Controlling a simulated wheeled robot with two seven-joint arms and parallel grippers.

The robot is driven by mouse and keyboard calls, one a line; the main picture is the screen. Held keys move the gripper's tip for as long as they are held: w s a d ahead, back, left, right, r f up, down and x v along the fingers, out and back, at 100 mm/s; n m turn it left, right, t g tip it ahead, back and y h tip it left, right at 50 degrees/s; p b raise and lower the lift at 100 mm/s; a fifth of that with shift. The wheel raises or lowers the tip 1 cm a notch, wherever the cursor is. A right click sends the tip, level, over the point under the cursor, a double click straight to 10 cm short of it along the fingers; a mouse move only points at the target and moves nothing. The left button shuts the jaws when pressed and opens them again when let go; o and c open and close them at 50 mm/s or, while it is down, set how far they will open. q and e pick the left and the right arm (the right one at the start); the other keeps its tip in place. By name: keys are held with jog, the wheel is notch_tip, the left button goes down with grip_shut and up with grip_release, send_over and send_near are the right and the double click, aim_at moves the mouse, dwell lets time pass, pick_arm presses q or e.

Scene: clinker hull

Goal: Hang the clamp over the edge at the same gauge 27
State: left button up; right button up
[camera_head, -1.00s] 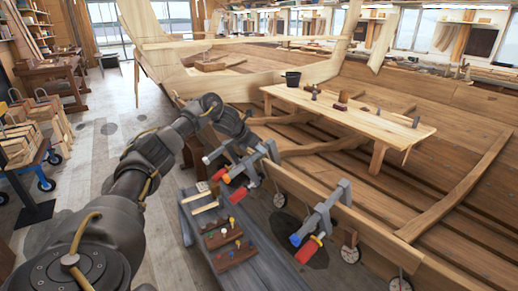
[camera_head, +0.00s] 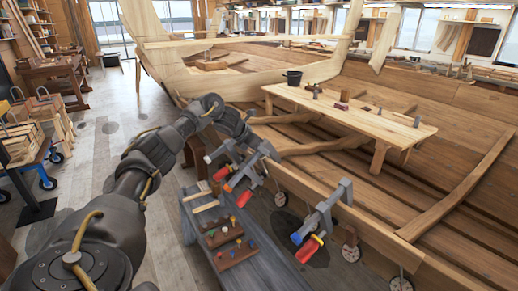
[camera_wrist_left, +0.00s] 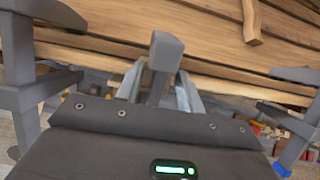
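Grey clamps with blue ends and red handles are along the hull's near plank edge. My left gripper (camera_head: 258,146) is at the upper left clamps in the head view, its fingertips largely hidden. In the left wrist view, the fingers (camera_wrist_left: 160,92) are on both sides of a grey clamp bar (camera_wrist_left: 165,52) and appear closed on it. One neighbouring clamp (camera_wrist_left: 22,85) stands at left and another (camera_wrist_left: 295,122) at right. In the head view a red-handled clamp (camera_head: 239,178) is just below my gripper. Another clamp (camera_head: 323,212) hangs farther right. My right gripper is not visible.
A grey bench (camera_head: 251,272) with small trays of coloured pegs stands below the clamps. A cart with wood (camera_head: 25,145) is at left. Floor between is clear.

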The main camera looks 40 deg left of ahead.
pick_arm(q)
jog(key=b+v, duration=0.2)
jog(key=v, duration=0.9)
dwell(0.5)
